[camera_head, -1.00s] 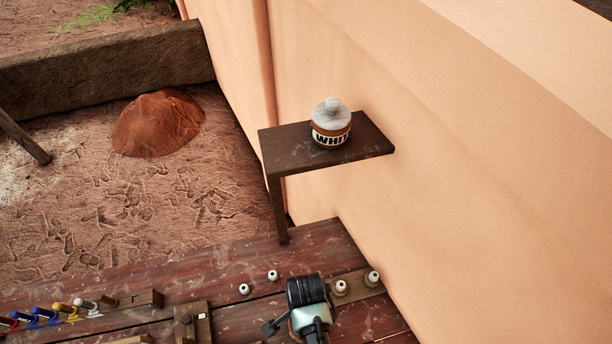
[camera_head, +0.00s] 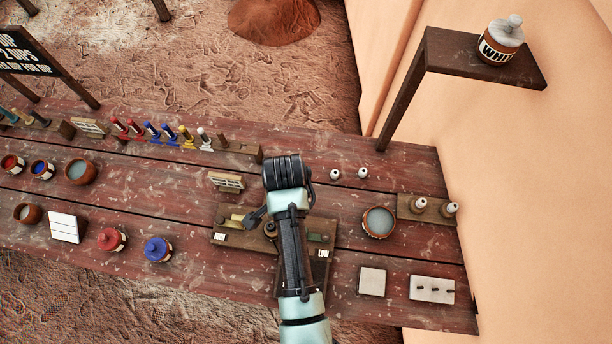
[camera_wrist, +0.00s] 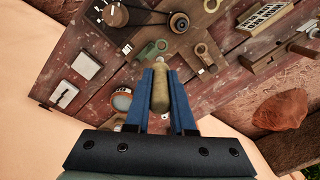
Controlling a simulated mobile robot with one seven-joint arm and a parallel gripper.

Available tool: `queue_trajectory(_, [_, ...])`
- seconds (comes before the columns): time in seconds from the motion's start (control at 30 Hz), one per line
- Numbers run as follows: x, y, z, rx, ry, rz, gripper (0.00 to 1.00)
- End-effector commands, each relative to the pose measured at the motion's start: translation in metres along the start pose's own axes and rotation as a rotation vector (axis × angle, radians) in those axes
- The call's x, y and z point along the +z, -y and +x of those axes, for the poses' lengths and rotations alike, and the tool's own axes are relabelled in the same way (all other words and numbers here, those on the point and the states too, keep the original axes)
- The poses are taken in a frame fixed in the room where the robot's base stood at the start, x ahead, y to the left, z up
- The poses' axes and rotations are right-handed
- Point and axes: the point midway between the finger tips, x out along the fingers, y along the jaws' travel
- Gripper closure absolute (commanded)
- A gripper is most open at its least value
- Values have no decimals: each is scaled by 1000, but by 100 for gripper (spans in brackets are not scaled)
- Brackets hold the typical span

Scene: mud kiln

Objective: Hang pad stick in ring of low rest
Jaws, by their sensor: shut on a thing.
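The pad stick (camera_wrist: 160,92), a tan-olive rounded rod with a narrower tip, shows in the wrist view. My gripper (camera_wrist: 161,72) is shut on it between two blue fingers, and the stick points away from the camera. Beyond its tip, apart from it in the picture, are a greenish ring piece (camera_wrist: 151,50) and a tan ring on a wooden board (camera_wrist: 203,50). In the head view the low rest, with a LOW label (camera_head: 322,253) and a green part (camera_head: 318,237), is partly covered by my arm.
A water bowl (camera_head: 379,222), a wooden block with white-topped pieces (camera_head: 418,209) and white tiles (camera_head: 372,282) lie right of the rest. Paint pots (camera_head: 158,249) and a brush rack (camera_head: 185,140) are left. A shelf (camera_head: 480,62) holds a jar at the wall.

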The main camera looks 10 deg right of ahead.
Motion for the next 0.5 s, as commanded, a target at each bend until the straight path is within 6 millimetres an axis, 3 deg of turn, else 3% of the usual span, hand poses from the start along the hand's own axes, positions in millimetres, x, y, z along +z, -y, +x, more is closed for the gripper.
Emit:
queue_trajectory(0.23, [3, 3, 5, 0, 1, -15, 100])
queue_trajectory(0.5, [3, 2, 33, 1, 1, -13, 100])
